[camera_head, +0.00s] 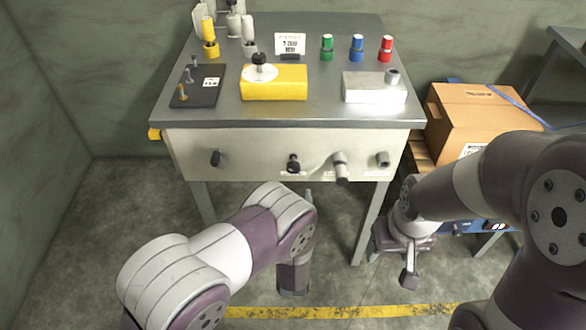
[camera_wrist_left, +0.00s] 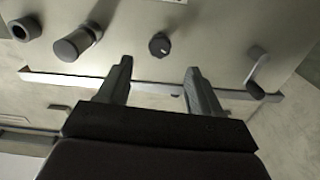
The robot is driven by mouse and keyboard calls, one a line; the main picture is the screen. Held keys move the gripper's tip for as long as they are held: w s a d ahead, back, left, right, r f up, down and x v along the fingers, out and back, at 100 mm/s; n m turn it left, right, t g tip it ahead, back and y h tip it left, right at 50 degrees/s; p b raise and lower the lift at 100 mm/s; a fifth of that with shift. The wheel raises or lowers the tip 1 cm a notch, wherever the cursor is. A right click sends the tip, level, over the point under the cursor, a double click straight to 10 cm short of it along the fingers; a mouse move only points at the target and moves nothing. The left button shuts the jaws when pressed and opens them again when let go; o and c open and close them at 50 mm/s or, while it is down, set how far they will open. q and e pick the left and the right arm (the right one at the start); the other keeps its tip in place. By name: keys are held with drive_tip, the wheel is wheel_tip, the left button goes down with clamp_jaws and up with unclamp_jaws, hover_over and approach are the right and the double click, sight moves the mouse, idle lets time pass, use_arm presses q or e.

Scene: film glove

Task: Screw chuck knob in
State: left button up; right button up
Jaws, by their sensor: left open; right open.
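The grey front panel (camera_head: 255,145) carries a row of fittings. A grey cylinder on a stem (camera_head: 340,167), which may be the chuck knob, sticks out right of centre and also shows in the left wrist view (camera_wrist_left: 75,44). A small black knob (camera_head: 293,163) sits left of it; the left wrist view shows it too (camera_wrist_left: 159,44). My left gripper (camera_wrist_left: 156,70) is open and empty, its fingers pointing at the panel below the black knob, apart from it. In the head view my arm mostly hides it. My right gripper (camera_head: 392,262) is open, low beside the table's right leg.
A crank-like handle (camera_head: 217,158) and a short socket (camera_head: 383,159) flank the panel. On the tabletop stand a yellow block (camera_head: 275,88), a white block (camera_head: 372,90), a black plate (camera_head: 197,92) and coloured knobs. A cardboard box (camera_head: 475,115) stands at right.

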sight(293, 171)
use_arm(q)
drive_tip(key=w, duration=0.9)
drive_tip(key=shift+w, duration=0.4)
drive_tip(key=c, duration=1.1)
drive_tip(key=shift+o, duration=0.2)
drive_tip(key=shift+m, duration=0.4)
drive_tip(key=m, duration=0.5)
drive_tip(key=shift+a+m+b, duration=0.1)
drive_tip(key=shift+m+b, duration=0.2)
drive_tip(key=m, duration=0.5)
drive_tip(key=shift+m, duration=0.4)
